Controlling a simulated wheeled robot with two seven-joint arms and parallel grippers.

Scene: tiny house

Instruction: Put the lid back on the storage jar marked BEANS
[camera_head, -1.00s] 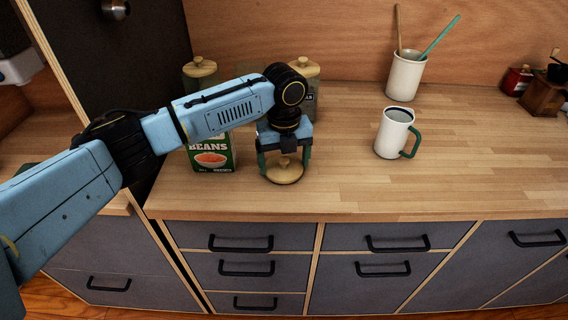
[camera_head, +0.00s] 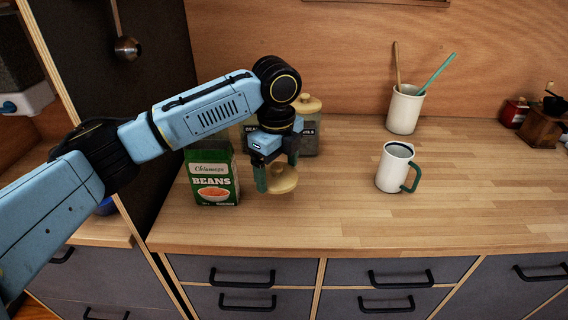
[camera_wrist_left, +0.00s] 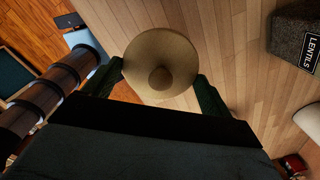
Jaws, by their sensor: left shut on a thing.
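My left gripper (camera_head: 277,170) is shut on a round pale wooden lid (camera_head: 284,182) with a knob, held above the counter. In the left wrist view the lid (camera_wrist_left: 172,42) sits between the two fingers, knob towards the camera. Behind the gripper stands a jar with a dark label (camera_head: 249,129), mostly hidden by my arm; its lettering cannot be read in full and its top is hidden. My right gripper is not in view.
A green BEANS carton (camera_head: 212,184) stands just left of the gripper. A lidded jar (camera_head: 309,130) stands behind on the right; the wrist view shows a LENTILS label (camera_wrist_left: 311,52). A white mug (camera_head: 393,170) and utensil pot (camera_head: 404,110) stand further right. The front right counter is clear.

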